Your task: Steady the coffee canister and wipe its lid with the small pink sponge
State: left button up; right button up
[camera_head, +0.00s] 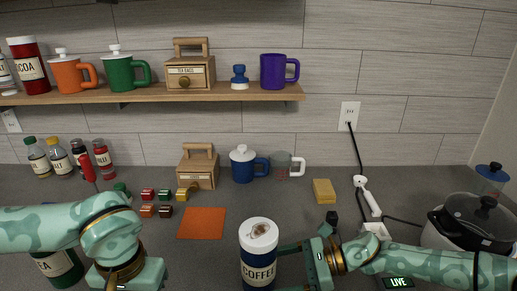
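The coffee canister (258,268) is dark blue with a COFFEE label and stands upright at the bottom centre. Its white lid (260,230) has a brown smear on top. My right gripper (300,262) is at the canister's right side, with fingers reaching toward it; whether they press on it I cannot tell. My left gripper (138,276) points down at the lower left, apart from the canister; its fingertips are out of frame. I see no pink sponge. A yellow sponge (324,191) lies on the counter behind the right gripper.
An orange cloth (202,223) lies behind and left of the canister, next to several small coloured blocks (148,194). A blue lidded mug (243,166) and wooden box (199,170) stand at the back. A dark green canister (60,267) is at lower left, a cooker (470,222) at right.

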aim_at(264, 275)
jog(key=shift+b+x, duration=0.55)
jog(key=shift+x, duration=1.65)
jog(key=c, duration=0.9)
